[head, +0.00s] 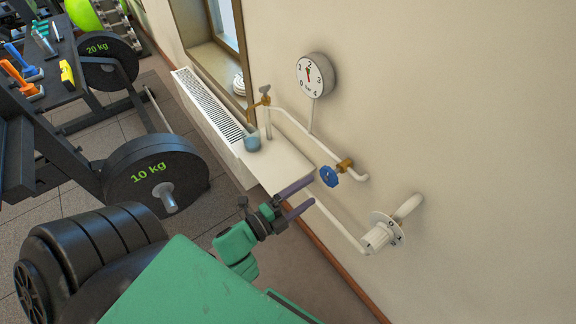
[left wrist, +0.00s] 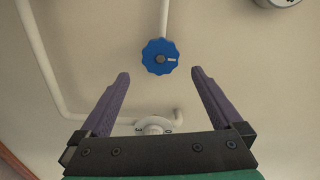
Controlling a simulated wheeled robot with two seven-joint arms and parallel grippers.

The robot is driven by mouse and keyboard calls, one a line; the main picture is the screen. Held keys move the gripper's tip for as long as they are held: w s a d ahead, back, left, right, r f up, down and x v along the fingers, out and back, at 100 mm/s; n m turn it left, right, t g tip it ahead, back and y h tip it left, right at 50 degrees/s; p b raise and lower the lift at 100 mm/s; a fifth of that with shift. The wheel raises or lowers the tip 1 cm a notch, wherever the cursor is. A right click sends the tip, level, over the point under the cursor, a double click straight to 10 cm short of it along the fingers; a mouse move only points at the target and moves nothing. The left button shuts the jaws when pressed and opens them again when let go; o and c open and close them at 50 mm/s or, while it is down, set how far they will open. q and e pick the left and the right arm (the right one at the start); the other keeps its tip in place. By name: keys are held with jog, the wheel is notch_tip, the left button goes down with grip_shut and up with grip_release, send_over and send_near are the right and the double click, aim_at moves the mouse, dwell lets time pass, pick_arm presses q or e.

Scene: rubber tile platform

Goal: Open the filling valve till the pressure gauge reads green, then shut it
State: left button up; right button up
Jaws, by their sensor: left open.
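The round white pressure gauge (head: 309,76) is on the wall, its dial numbered 0 to 4. Its reddish needle points up, near the 2; I cannot make out a green band. The blue filling valve handwheel (head: 329,177) sits on the white pipe by a brass fitting. In the left wrist view the handwheel (left wrist: 160,57) faces me, with a white mark on its right side. My left gripper (head: 313,193) is open and empty, just short of the handwheel. In the left wrist view its fingertips (left wrist: 160,73) flank the handwheel, apart from it. My right gripper is not in view.
A white thermostat-like knob (head: 380,236) juts from the wall below right of the handwheel. A blue cup (head: 252,142) and brass tap (head: 262,100) are near the white radiator (head: 207,105). A weight rack with a 10 kg plate (head: 155,180) stands left. The right wall is clear.

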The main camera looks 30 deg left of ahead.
pick_arm(q)
jog(key=v, duration=0.6)
jog(key=shift+s, duration=0.15)
jog(key=shift+f, duration=0.1)
jog(key=s+a+f+n+g+y+p, duration=0.1)
jog(key=s+f+n+g+y, duration=0.2)
jog(key=f, duration=0.6)
jog(key=s+a+f+n+g+y+p, duration=0.1)
jog(key=s+a+f+n+g+p, duration=0.15)
jog(key=f+n, duration=0.45)
jog(key=s+a+f+n+g+y, duration=0.1)
jog(key=s+f+n+g, duration=0.15)
jog(key=f, duration=0.85)
jog(key=s+a+f+n+g+y+p, duration=0.1)
jog(key=s+f+n+g, duration=0.1)
jog(key=s, duration=0.4)
jog(key=s+a+f+n+g+p, duration=0.1)
jog(key=s+a+f+n+g, duration=0.1)
jog(key=s+f+g, duration=0.3)
notch_tip(320, 180, down, 2)
jog(key=s+n, duration=0.1)
jog(key=s, duration=0.1)
jog(key=shift+s+a+f+g+y, duration=0.15)
jog(key=shift+s+a+g+y, duration=0.15)
jog(key=shift+y, duration=0.1)
